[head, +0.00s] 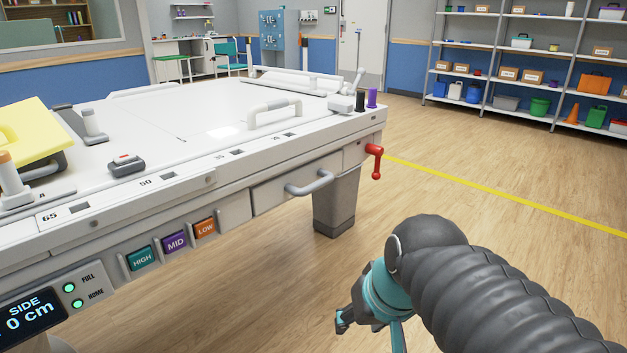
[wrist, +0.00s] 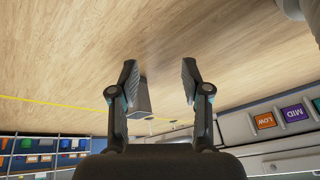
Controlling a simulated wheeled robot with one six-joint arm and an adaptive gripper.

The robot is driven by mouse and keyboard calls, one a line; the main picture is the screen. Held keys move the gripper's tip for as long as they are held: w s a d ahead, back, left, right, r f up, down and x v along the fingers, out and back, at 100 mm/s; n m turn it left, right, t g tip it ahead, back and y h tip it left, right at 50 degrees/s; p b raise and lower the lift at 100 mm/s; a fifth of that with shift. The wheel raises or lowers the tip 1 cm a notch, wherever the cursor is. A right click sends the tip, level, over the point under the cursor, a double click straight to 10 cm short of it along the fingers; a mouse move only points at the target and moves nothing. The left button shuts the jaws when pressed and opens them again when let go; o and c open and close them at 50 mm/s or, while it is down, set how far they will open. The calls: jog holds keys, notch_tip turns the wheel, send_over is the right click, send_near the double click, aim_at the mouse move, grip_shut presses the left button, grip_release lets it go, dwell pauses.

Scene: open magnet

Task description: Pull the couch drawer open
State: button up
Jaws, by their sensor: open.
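The white couch (head: 215,200) fills the left of the head view. Its drawer (head: 268,196) is a pale panel in the long side, right of the colored buttons, and looks shut and flush. A grey bar handle (head: 312,186) sticks out from the drawer front. My gripper (head: 347,320) is low over the floor, in front of the couch side and below the handle, apart from it. In the wrist view my gripper (wrist: 159,82) is open with nothing between its fingers.
A red crank lever (head: 375,162) juts from the couch corner, right of the drawer. A grey couch leg (head: 336,208) stands beneath. HIGH, MID and LOW buttons (head: 174,243) lie left of the drawer. Open wooden floor (head: 490,190) extends right, toward shelves (head: 520,70).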

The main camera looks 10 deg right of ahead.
jog(key=w+a+r+m+g+y, duration=0.1)
jog(key=w+r+m+y, duration=0.15)
jog(key=w, duration=0.45)
jog(key=m+t+y+b, duration=0.2)
jog(key=m+t+y, duration=0.25)
jog(key=y, duration=0.55)
send_near(322, 185)
jog(key=shift+n, duration=0.4)
jog(key=p+x, duration=0.1)
jog(key=x, duration=1)
jog(key=shift+w+a, duration=0.1)
jog(key=shift+a, duration=0.1)
grip_shut()
